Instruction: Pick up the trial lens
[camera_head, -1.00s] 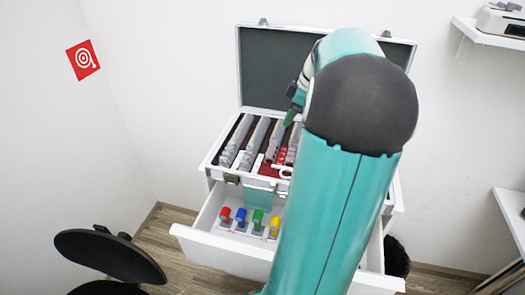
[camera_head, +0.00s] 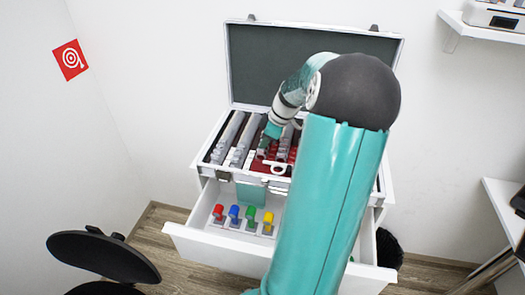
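An open lens case (camera_head: 225,174) stands on a white drawer cabinet. It holds rows of grey-rimmed trial lenses (camera_head: 228,137) at the left and red-rimmed trial lenses (camera_head: 283,150) in the middle. A white ring-shaped piece (camera_head: 278,168) lies at the case's front middle. My gripper (camera_head: 264,146) points down at the case, between the grey rows and the red lenses. Its fingertips are small and dark here, so I cannot tell whether they are open or touch a lens. My arm hides the right part of the case.
The cabinet's drawer (camera_head: 215,246) is pulled out below the case, with red, blue, green and yellow pieces (camera_head: 251,213) in it. The case's raised lid (camera_head: 275,65) stands behind. A black stool (camera_head: 100,255) is at lower left. A shelf (camera_head: 470,25) and a table (camera_head: 500,200) are at right.

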